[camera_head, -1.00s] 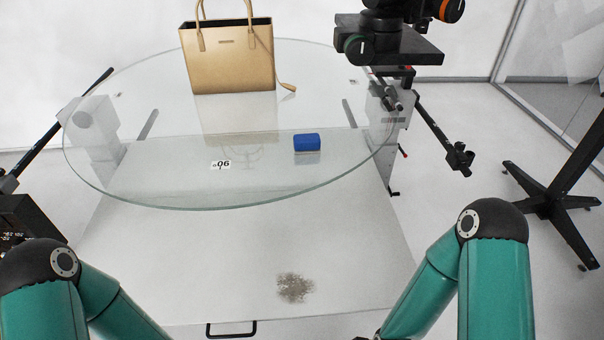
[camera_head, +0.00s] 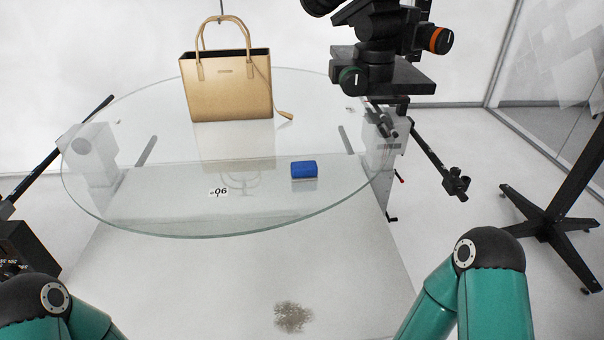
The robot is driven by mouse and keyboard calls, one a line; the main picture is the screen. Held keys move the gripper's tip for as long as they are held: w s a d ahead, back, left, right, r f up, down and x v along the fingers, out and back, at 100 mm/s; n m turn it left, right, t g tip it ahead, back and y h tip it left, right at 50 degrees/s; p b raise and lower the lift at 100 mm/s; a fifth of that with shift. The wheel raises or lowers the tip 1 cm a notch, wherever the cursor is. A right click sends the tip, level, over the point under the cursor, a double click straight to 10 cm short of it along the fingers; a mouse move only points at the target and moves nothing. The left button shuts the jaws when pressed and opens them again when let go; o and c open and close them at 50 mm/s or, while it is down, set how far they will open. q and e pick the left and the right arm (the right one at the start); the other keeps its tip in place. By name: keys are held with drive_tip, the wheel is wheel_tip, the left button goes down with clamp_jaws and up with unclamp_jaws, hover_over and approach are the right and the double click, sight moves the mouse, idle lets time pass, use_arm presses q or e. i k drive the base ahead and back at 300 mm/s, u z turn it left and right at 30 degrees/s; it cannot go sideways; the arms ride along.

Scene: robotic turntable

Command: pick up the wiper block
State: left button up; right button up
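The wiper block is a small blue block (camera_head: 304,169). It rests on the round glass turntable (camera_head: 120,220), right of the centre and toward the near side. My left and right arms show only as green links at the bottom corners of the head view. Both grippers are outside the picture, and nothing touches the block.
A tan handbag (camera_head: 226,88) stands on the glass behind the block. A camera on a black mount (camera_head: 385,65) is at the back right, near the glass rim. A dark smudge (camera_head: 293,317) marks the white surface in front. A black stand (camera_head: 560,205) is at the right.

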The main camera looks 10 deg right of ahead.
sight(301, 171)
drive_tip(key=k, duration=0.45)
drive_tip(key=u, duration=0.35)
drive_tip(key=i, duration=0.15)
drive_tip(key=z, duration=2.7)
drive_tip(key=k, duration=1.4)
drive_tip(key=u, duration=1.05)
drive_tip(key=i, duration=1)
